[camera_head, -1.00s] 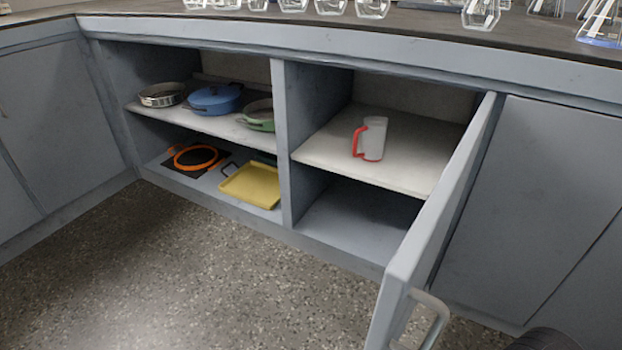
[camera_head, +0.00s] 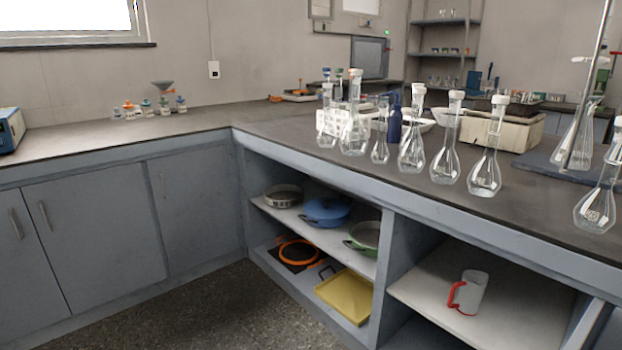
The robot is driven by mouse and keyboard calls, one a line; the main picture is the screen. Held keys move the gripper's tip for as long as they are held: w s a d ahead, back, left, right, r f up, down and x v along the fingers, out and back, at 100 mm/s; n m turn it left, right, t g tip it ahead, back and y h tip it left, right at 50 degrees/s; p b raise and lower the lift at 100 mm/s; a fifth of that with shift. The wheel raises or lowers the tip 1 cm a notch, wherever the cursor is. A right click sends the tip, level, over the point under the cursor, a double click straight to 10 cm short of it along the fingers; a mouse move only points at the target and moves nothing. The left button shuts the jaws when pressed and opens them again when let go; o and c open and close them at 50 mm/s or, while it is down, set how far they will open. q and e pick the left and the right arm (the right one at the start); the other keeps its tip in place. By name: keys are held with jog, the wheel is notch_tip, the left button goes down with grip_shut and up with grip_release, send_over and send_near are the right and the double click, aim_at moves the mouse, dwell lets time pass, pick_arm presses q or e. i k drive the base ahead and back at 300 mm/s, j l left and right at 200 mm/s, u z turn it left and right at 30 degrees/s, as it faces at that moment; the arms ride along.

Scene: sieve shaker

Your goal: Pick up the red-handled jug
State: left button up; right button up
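The red-handled jug (camera_head: 470,293) is a whitish, translucent jug with a red handle on its left side. It stands upright on the pale upper shelf (camera_head: 420,287) of the right cupboard compartment, at the lower right of the head view. Nothing hides it. Neither of my grippers shows in the head view, so I cannot tell their distance from the jug or whether they are open.
Several glass flasks (camera_head: 411,148) stand along the front of the dark worktop (camera_head: 262,135) above the jug. The left compartment holds a blue pan (camera_head: 326,211), a green pan and a yellow tray (camera_head: 346,296). An open cupboard door (camera_head: 590,330) edges in at lower right. Floor (camera_head: 215,315) shows clear.

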aim_at(472, 285)
jog(key=z, duration=1.45)
